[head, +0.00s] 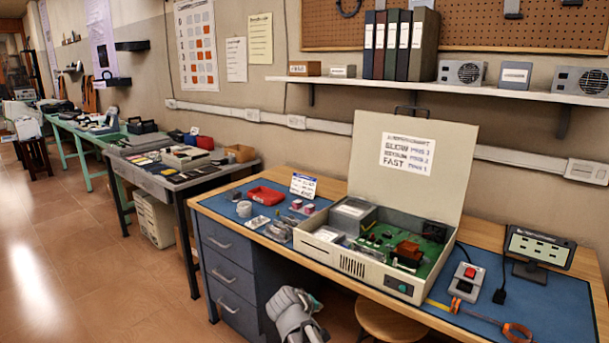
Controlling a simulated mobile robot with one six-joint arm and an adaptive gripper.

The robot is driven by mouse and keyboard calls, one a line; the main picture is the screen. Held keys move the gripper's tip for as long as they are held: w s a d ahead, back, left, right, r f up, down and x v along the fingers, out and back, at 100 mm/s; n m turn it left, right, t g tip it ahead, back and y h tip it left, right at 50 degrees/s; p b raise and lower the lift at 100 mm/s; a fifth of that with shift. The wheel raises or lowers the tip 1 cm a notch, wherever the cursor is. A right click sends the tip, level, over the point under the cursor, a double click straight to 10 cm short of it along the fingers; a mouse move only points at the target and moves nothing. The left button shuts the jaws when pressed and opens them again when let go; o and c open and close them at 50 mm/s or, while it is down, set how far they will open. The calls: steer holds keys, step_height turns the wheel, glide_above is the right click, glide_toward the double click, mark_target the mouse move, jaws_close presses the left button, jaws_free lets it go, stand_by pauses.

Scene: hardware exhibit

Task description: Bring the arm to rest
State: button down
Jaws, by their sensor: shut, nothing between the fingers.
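Part of my own arm (293,314) shows at the bottom middle of the head view, light grey with dark seams. It is in front of the workbench, below the bench top and to the right of the blue drawers. It appears apart from the bench and from the things on it. The fingers of my gripper cannot be made out, and the rest of the arm is outside the picture.
A wooden workbench (330,187) with a blue mat holds an open instrument case (318,252), a red tray (265,195) and a red-button box (467,282). Blue drawers (226,265) stand under its left end. A round stool (388,322) is right of my arm. The floor at left is clear.

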steer(key=s+d+r+m+g+y+p, duration=0.5)
steer(key=s+d+r+g+p, duration=0.3)
steer(key=s+d+r+p, duration=0.5)
steer(key=s+m+p, duration=0.1)
steer(key=s+p, duration=0.1)
steer(key=p, duration=0.3)
steer(key=shift+s+d, duration=0.3)
